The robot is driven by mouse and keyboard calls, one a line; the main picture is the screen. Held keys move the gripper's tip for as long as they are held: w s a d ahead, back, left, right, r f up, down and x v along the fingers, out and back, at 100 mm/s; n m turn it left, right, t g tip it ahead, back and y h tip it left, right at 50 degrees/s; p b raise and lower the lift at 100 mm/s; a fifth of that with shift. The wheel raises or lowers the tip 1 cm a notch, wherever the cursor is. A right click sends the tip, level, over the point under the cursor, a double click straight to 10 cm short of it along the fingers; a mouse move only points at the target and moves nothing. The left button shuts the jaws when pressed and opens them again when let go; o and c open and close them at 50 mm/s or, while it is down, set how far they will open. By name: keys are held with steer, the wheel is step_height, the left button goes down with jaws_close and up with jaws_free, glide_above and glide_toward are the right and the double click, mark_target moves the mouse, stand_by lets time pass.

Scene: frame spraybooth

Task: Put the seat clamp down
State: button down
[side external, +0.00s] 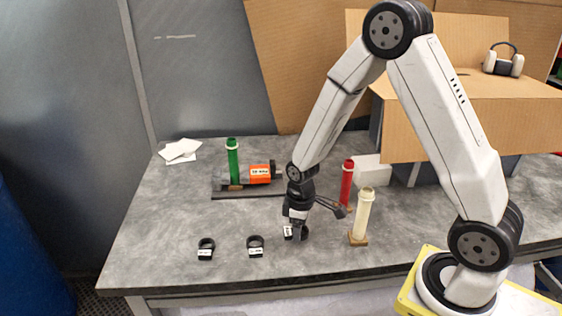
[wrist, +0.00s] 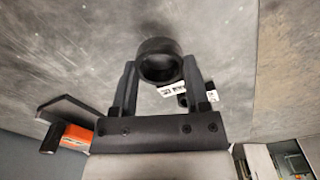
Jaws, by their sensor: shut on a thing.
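My gripper (side external: 298,216) points down over the front middle of the grey table. It is shut on a seat clamp (side external: 289,233), a small black ring with a white label, mostly hidden by the fingers. In the wrist view the black ring (wrist: 158,47) sits between the two fingers (wrist: 160,72). I cannot tell whether its underside touches the table. Two similar black clamps with white labels, a middle one (side external: 255,246) and a left one (side external: 206,249), stand on the table to the left in the side view.
A green tube (side external: 233,162), an orange-labelled cylinder (side external: 261,174) and a dark rail (side external: 245,197) are behind. A red tube (side external: 347,183) and a cream tube (side external: 363,215) stand close on the right. The table's (side external: 150,240) front left is clear.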

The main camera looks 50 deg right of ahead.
steer(key=shift+f, duration=1.4)
steer(key=shift+f, duration=0.1)
steer(key=shift+c, duration=0.4)
jaws_free()
step_height(320, 180, up, 12)
steer(key=shift+s+r, duration=0.15)
steer(key=shift+r, duration=0.05)
stand_by(0.3)
